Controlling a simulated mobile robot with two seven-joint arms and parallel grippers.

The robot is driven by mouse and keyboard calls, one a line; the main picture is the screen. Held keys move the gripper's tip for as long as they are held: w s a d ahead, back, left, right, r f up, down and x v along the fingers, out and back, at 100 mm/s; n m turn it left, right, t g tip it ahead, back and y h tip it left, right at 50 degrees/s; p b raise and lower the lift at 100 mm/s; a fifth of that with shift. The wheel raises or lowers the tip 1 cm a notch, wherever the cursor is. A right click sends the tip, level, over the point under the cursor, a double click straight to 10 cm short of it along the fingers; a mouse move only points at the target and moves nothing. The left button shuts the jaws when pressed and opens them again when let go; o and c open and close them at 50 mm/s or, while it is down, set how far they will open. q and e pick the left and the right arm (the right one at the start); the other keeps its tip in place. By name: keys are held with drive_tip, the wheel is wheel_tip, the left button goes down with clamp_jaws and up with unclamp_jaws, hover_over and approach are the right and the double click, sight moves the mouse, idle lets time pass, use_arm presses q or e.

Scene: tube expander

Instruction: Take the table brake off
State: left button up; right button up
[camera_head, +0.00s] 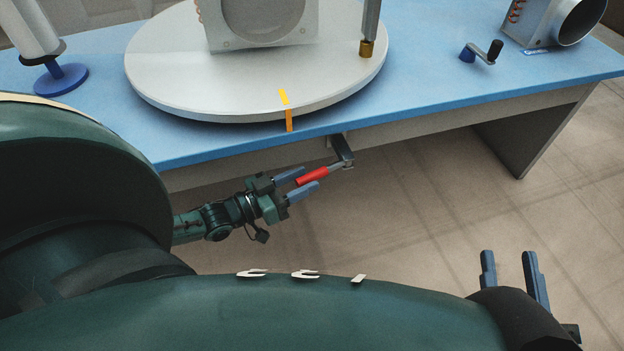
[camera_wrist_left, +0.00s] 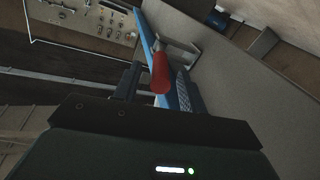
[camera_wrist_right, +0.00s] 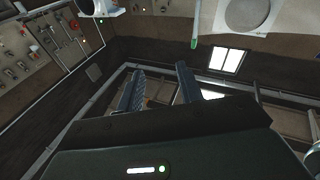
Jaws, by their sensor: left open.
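The table brake is a lever with a red handle (camera_head: 313,176) on a metal bracket (camera_head: 342,150) under the front edge of the blue table (camera_head: 420,108). My left gripper (camera_head: 307,178) is open, with a blue finger on either side of the red handle. In the left wrist view the red handle (camera_wrist_left: 160,73) lies between the two fingers (camera_wrist_left: 157,88); whether they touch it I cannot tell. My right gripper (camera_head: 512,262) is open and empty at the lower right, away from the table. Its spread fingers also show in the right wrist view (camera_wrist_right: 162,85).
A small crank (camera_head: 482,52) and another machine (camera_head: 545,22) are at the right.

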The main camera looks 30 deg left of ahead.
sight(323, 171)
use_arm(q)
drive_tip(key=shift+b+x, duration=0.3)
drive_tip(key=shift+x, duration=1.25)
clamp_jaws()
